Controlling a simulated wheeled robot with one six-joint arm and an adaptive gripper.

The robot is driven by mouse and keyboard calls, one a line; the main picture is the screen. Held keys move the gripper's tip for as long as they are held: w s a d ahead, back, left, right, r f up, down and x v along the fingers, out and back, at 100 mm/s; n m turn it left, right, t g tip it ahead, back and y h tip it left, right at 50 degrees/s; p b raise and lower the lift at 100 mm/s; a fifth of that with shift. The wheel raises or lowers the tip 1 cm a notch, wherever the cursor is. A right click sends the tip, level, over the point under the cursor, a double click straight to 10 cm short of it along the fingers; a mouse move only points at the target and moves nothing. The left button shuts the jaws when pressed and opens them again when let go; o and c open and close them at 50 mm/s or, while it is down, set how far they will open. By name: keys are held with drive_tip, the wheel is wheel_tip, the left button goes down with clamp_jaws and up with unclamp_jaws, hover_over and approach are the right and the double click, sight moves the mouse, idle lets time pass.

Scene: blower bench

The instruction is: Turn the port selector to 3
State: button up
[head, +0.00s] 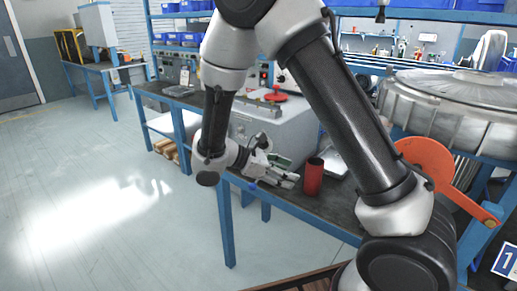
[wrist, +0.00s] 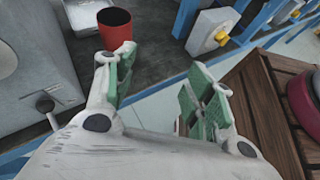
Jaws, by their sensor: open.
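My gripper (head: 284,174) is open and empty over the front edge of the dark bench in the head view. Its green-padded fingers stand wide apart in the wrist view (wrist: 160,84), with bench edge and floor showing between them. I cannot tell for sure which part is the port selector, and I can read no port numbers. A grey machine (head: 280,125) with a red knob (head: 275,97) on top stands behind my gripper. The grey housing at left in the wrist view (wrist: 22,50) carries a small dark lever (wrist: 45,105). My gripper is apart from both.
A red cup (head: 313,177) stands on the bench (head: 335,205) right of my gripper. A wooden slatted surface (wrist: 262,100) is at right. Open floor (head: 90,190) lies left.

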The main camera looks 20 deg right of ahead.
drive_tip(key=w+a+n+t+h, duration=0.3)
drive_tip(key=w+a+n+t, duration=0.7)
drive_tip(key=w, duration=0.2)
drive_tip(key=x, duration=0.7)
drive_tip(key=shift+w+d, duration=0.2)
drive_tip(key=shift+d, duration=0.1)
drive_tip(key=shift+c, duration=0.2)
drive_tip(key=c, duration=1)
